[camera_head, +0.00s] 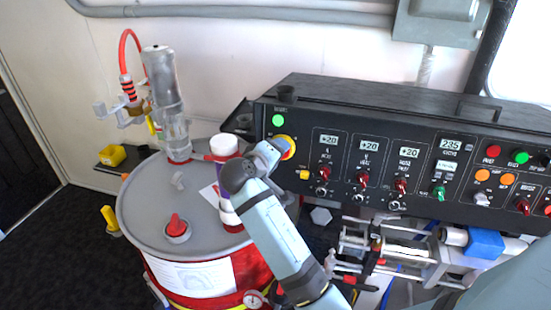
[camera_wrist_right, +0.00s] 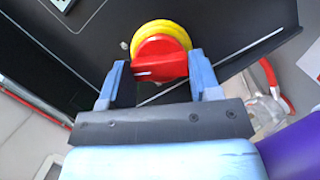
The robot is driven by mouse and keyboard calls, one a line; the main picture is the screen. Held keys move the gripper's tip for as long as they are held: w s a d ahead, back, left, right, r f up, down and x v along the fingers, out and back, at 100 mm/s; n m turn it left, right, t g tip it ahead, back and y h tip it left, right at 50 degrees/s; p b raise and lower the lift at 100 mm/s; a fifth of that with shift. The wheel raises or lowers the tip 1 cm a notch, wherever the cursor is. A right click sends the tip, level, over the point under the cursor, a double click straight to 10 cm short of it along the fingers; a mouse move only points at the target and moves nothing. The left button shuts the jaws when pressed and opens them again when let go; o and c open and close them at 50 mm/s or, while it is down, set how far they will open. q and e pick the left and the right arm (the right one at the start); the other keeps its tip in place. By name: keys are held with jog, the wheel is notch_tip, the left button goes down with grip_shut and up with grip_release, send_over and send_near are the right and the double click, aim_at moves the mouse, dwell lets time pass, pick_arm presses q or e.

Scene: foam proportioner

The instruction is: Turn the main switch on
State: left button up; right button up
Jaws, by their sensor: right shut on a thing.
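The main switch is a red rotary knob on a yellow round base (camera_head: 290,143) at the left end of the black control panel. In the wrist view the red knob (camera_wrist_right: 160,56) shows in front of its yellow ring (camera_wrist_right: 150,30), with a white mark near its left lower side. My right gripper (camera_head: 274,149) is at the switch, and in the wrist view its two blue fingers (camera_wrist_right: 157,64) sit on either side of the red knob, shut on it. In the head view my gripper hides part of the knob. My left gripper is not in view.
The black panel (camera_head: 335,112) carries several displays, knobs and lit buttons; a green light (camera_head: 278,120) glows above the switch. A red drum with a grey lid (camera_head: 150,215), a clear pump (camera_head: 168,100) and a purple-and-white bottle (camera_head: 224,146) stand left of my right arm.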

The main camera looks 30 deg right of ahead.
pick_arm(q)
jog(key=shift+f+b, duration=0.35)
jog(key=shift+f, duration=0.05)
pick_arm(e)
jog(key=shift+m, duration=1)
jog(key=o, duration=0.9)
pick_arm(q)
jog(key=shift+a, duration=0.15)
pick_arm(e)
jog(key=shift+r, duration=0.1)
